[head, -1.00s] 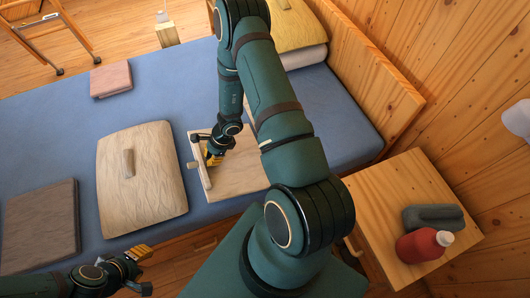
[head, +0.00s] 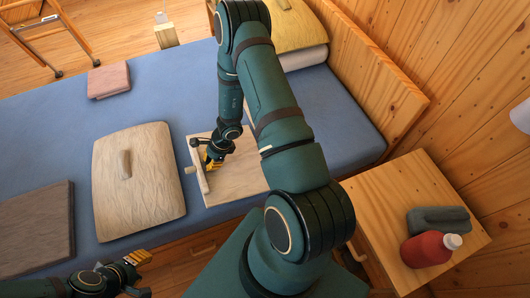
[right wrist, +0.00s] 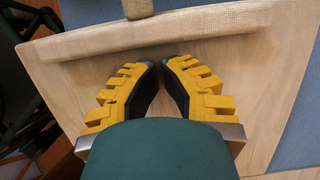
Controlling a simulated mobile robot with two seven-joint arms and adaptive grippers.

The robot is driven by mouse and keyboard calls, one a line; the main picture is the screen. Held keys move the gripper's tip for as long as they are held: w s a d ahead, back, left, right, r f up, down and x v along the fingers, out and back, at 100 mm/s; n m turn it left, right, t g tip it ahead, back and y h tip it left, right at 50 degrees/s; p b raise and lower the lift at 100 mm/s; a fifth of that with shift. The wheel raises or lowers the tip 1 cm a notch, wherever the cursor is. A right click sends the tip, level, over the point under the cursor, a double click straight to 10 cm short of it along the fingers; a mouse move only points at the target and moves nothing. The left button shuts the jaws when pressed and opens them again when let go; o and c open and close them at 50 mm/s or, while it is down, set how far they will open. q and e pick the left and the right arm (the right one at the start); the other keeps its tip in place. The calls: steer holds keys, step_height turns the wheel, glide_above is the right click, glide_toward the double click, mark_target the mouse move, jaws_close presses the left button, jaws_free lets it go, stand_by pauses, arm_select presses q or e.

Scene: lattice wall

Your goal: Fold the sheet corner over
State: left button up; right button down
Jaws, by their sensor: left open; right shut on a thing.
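A pale, wood-patterned square sheet (head: 236,182) lies on the blue bed, with a raised strip (head: 198,172) and a small peg along its left edge. The sheet also shows in the right wrist view (right wrist: 255,95), with the strip (right wrist: 220,22) across the top. My right gripper (head: 210,164) is down at the sheet, close to the strip. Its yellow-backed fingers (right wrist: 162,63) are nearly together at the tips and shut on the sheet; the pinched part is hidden. My left gripper (head: 143,273) is open and empty at the bed's front edge, away from the sheet.
A pale panel with a handle (head: 159,190) lies left of the sheet. A grey-brown folded piece (head: 38,230) and a pink one (head: 109,79) are further left. A bedside table (head: 383,200) at right holds a red bottle (head: 428,250) and a grey object (head: 440,219).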

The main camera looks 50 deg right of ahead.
steer(key=shift+f+b, duration=0.4)
steer(key=shift+f, duration=0.15)
steer(key=shift+f+b, duration=0.85)
steer(key=shift+f, duration=0.6)
steer(key=shift+r, duration=0.1)
steer(key=shift+r+p, duration=2.2)
steer(key=shift+r, duration=1.35)
steer(key=shift+f, duration=0.1)
steer(key=shift+s, duration=0.1)
